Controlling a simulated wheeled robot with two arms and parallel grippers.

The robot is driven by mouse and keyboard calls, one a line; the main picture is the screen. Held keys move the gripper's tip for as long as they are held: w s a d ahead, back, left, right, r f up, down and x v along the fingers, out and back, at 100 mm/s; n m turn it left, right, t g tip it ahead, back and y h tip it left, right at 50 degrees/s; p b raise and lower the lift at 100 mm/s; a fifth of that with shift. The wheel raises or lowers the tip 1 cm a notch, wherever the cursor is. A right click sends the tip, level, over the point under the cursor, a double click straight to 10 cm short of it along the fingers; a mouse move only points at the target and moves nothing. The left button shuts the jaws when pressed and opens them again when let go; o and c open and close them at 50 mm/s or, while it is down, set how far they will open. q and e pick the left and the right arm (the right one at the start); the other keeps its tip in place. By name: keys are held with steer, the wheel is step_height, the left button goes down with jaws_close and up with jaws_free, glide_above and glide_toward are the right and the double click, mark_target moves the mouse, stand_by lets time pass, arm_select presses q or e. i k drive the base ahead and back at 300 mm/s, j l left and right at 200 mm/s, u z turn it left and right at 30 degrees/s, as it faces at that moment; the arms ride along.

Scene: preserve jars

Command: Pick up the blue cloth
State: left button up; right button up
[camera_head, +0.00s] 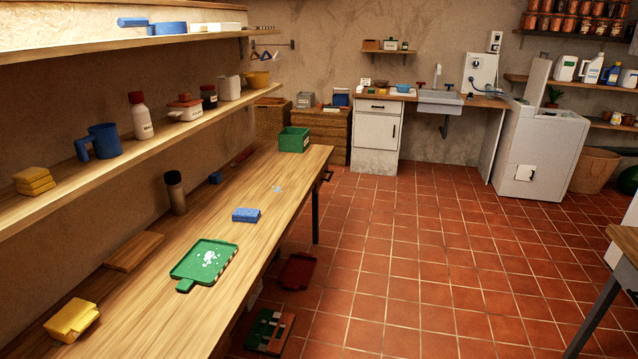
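A blue folded cloth (245,215) with a speckled look lies flat on the long wooden bench (225,302) at the left, near the bench's right-hand edge. It is beyond the green tray and apart from it. Nothing covers the cloth. Neither of my grippers is in the head view, so their state does not show.
A green tray (205,262) with white bits, a yellow folded cloth (71,320), a dark bottle (175,192) and a green box (293,140) stand on the bench. A loaded shelf (60,202) hangs above its left side. The tiled floor (420,250) to the right is mostly clear.

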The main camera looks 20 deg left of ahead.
mark_target(245, 214)
steer(key=i, duration=1.2)
steer(key=i+l+u, duration=0.1)
steer(key=i, duration=1.05)
steer(key=u, duration=0.45)
steer(key=i+u, duration=0.15)
steer(key=u, duration=0.8)
steer(key=i+l+u, duration=0.1)
steer(key=u, duration=0.35)
steer(key=l+u, duration=0.1)
steer(key=u, duration=0.35)
steer(key=i+l, duration=0.05)
